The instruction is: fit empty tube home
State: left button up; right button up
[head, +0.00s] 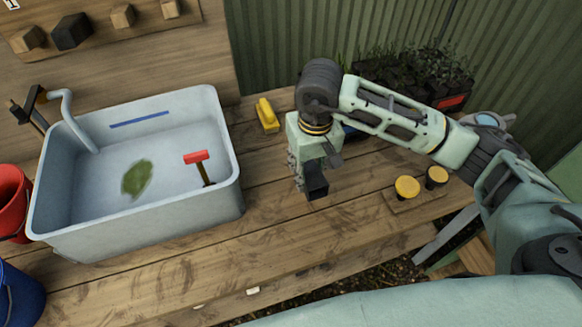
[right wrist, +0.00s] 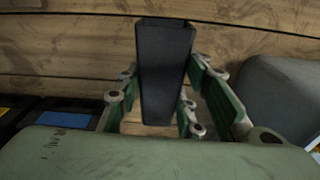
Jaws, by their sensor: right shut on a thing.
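A dark, square-sided tube (head: 316,186) hangs in my right gripper (head: 312,168) over the wooden bench, right of the sink. In the right wrist view the tube (right wrist: 164,75) stands between the green fingers (right wrist: 163,95), which are closed on its sides. One end points away from the gripper towards the planks. I cannot tell whether that end touches the bench or is just above it. The inside of the tube is too dark to make out. My left gripper is not in view.
A grey sink (head: 75,200) fills the left, with a green leaf (head: 137,180) and a red-headed tool (head: 196,157) inside. A yellow object (head: 267,114) lies behind the gripper. Two yellow-topped knobs (head: 407,187) stand to the right. The front planks are mostly clear.

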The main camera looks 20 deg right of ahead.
jog(key=p, duration=0.1)
send_near(291, 181)
jog(key=shift+s+d+f, duration=0.2)
jog(key=shift+s+f, duration=0.1)
jog(key=shift+f, duration=0.2)
jog(key=shift+w+a+f, duration=0.15)
jog(key=shift+w+f, duration=0.2)
jog(key=shift+w, duration=0.1)
notch_tip(291, 181, down, 4)
jog(key=shift+r+p, duration=0.1)
jog(key=shift+p, duration=0.7)
jog(key=shift+f+b, duration=0.35)
jog(key=o, duration=1)
jog(key=shift+r, duration=0.1)
jog(key=shift+c, duration=0.2)
